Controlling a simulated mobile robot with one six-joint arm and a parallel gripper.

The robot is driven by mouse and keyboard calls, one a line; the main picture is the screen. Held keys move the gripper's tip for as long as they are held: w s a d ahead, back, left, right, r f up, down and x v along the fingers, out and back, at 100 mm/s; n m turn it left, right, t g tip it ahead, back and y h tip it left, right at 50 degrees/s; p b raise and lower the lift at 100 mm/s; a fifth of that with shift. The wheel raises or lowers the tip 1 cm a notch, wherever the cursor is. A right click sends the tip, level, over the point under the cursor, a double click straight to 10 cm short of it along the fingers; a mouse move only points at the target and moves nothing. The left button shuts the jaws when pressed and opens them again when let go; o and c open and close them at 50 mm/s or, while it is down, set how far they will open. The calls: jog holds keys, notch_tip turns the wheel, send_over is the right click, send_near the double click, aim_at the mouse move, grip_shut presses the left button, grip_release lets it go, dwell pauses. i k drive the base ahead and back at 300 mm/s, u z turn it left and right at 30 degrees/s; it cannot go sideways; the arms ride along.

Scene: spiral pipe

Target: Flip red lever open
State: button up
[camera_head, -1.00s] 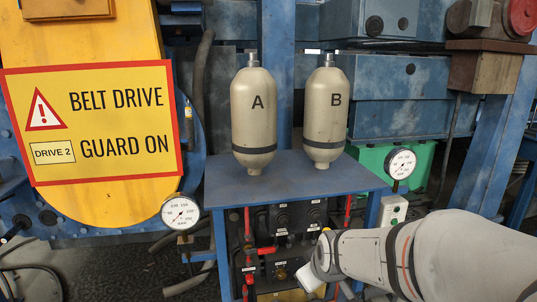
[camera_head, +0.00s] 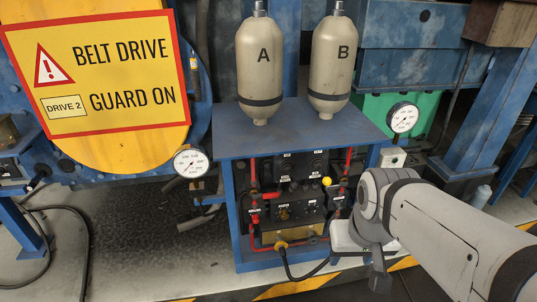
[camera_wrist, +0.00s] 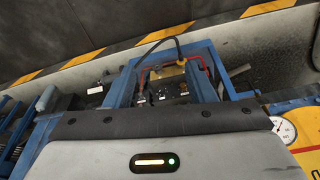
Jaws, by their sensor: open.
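The blue stand (camera_head: 235,225) holds a dark valve panel (camera_head: 301,165) with red pipes. A small red lever (camera_head: 268,195) shows at the panel's left side, roughly horizontal. Another red handle (camera_head: 254,219) sits lower on the left pipe. My gripper (camera_head: 379,280) hangs in front of the stand's lower right, apart from both handles. Its dark fingers point down and touch nothing that I can see; it is open. In the wrist view the panel (camera_wrist: 160,90) appears small and inverted, with lever details too small to tell.
Tanks A (camera_head: 260,60) and B (camera_head: 332,62) stand on the blue top. Gauges flank it at left (camera_head: 190,162) and right (camera_head: 403,118). A black cable (camera_head: 295,275) hangs from the panel's bottom. Floor in front is open, with a yellow-black stripe (camera_head: 300,287).

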aim_at(274, 195)
jog(key=z, duration=1.4)
jog(key=k, duration=0.95)
jog(key=u, duration=1.25)
jog(key=i, duration=1)
jog(key=u, duration=0.05)
